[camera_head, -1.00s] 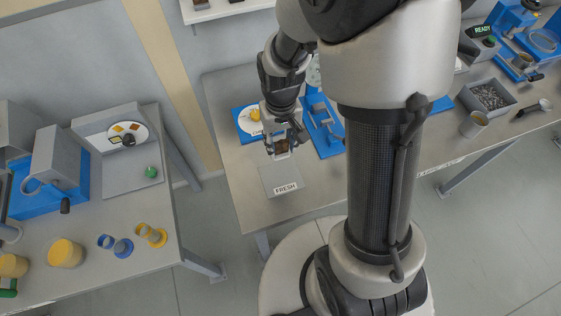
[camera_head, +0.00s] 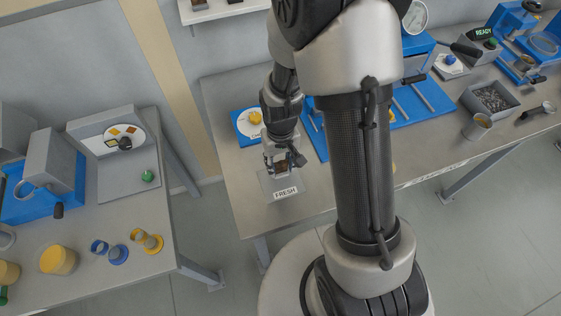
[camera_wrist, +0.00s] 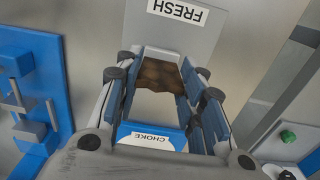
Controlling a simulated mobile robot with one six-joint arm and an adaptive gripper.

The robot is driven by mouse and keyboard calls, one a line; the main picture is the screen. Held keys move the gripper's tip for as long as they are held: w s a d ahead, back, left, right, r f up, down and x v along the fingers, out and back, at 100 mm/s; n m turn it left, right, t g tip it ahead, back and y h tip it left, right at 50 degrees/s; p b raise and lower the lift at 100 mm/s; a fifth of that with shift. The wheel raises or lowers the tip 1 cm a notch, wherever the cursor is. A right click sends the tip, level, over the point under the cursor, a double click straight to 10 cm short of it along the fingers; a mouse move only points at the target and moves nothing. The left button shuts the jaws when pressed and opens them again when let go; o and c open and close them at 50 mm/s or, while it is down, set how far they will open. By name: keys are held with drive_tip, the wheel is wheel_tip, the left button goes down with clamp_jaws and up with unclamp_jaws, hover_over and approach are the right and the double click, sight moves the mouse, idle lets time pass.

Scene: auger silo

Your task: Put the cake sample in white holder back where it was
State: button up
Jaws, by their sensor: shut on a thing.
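My gripper (camera_head: 278,165) is shut on the white holder, which carries a dark brown cake sample (camera_head: 281,168). In the wrist view the brown cake (camera_wrist: 160,75) and the pale holder (camera_wrist: 155,106) sit between the two blue-padded fingers. The gripper is over the back part of a grey plate (camera_head: 295,178) with a FRESH label (camera_head: 285,191); the plate also shows in the wrist view (camera_wrist: 222,30). I cannot tell whether the holder touches the plate.
A blue press frame (camera_head: 314,130) is just right. A white shelf (camera_head: 225,10) at the back bears dark samples. Another bench (camera_head: 140,235) stands at left, with floor between.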

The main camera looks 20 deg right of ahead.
drive_tip(key=o, duration=1.1)
drive_tip(key=shift+f, duration=0.1)
wheel_tip(320, 180, up, 12)
drive_tip(key=r+p, duration=0.1)
drive_tip(key=p, duration=0.2)
wheel_tip(320, 180, up, 12)
drive_tip(key=t, duration=0.2)
hover_over(280, 161)
drive_tip(key=s, duration=0.6)
drive_tip(key=s+r+t, duration=0.1)
drive_tip(key=s+r, duration=0.1)
drive_tip(key=s, duration=0.1)
drive_tip(key=s+r, duration=0.2)
drive_tip(key=s, duration=0.1)
drive_tip(key=s+r+t, duration=0.1)
drive_tip(key=s+r, duration=0.2)
drive_tip(key=shift+s+d+t, duration=0.1)
drive_tip(key=shift+t, duration=0.2)
drive_tip(key=shift+f, duration=0.1)
wheel_tip(280, 161, down, 5)
drive_tip(key=b, duration=0.4)
